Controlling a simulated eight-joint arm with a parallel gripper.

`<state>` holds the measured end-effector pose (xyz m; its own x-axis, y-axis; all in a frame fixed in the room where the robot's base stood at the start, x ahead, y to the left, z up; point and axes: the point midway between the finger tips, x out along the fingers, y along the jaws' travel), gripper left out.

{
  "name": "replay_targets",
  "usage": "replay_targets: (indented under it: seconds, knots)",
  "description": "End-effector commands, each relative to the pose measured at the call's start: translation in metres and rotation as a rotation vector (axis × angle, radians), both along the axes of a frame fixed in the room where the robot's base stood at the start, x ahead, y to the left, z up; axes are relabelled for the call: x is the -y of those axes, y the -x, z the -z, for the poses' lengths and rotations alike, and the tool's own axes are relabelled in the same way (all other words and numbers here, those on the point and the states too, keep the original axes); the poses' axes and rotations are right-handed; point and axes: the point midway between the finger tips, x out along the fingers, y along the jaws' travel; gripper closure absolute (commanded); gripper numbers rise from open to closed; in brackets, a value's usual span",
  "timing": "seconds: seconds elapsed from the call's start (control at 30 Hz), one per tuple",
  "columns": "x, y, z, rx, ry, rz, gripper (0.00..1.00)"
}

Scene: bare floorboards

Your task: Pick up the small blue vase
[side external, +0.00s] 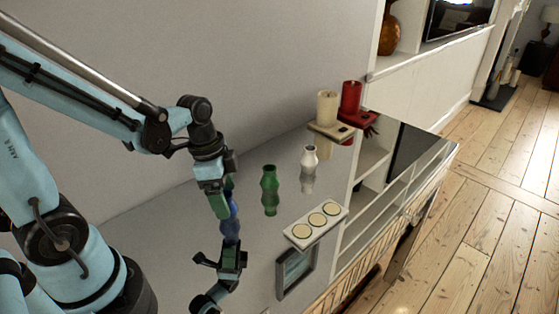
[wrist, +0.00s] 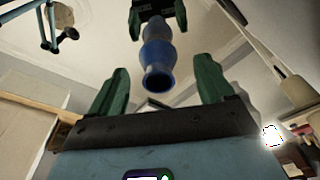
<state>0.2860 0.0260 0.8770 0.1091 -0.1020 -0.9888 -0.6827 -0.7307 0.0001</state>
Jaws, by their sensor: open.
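The small blue vase (side external: 230,226) stands on the glossy grey surface, below and between the fingers of my gripper (side external: 224,196). In the wrist view the blue vase (wrist: 157,62) shows its round mouth between the two green fingertips of my gripper (wrist: 163,80), with a gap on each side. My gripper is open, and its fingers reach down around the vase's top. In the side view a near finger partly hides the vase's upper part. The gripper's reflection shows below the vase.
A green vase (side external: 269,188) stands close to the right, and a white vase (side external: 309,160) farther back. A tray with three round candles (side external: 290,238), a cream candle (side external: 327,106) and a red candle (side external: 350,97) are to the right. A dark frame (side external: 280,287) is nearby.

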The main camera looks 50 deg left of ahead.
Motion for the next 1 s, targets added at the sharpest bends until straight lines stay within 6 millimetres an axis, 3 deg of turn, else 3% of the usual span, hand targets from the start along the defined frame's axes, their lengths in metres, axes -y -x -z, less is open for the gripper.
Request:
replay_targets:
  seconds: [0.3,0.67,1.0]
  knots:
    - [0.004,-0.002,0.026,0.0,0.0,0.001,0.19]
    - [0.005,-0.002,0.03,0.0,0.0,0.001,0.21]
    - [0.004,-0.002,0.029,0.0,0.0,0.0,0.73]
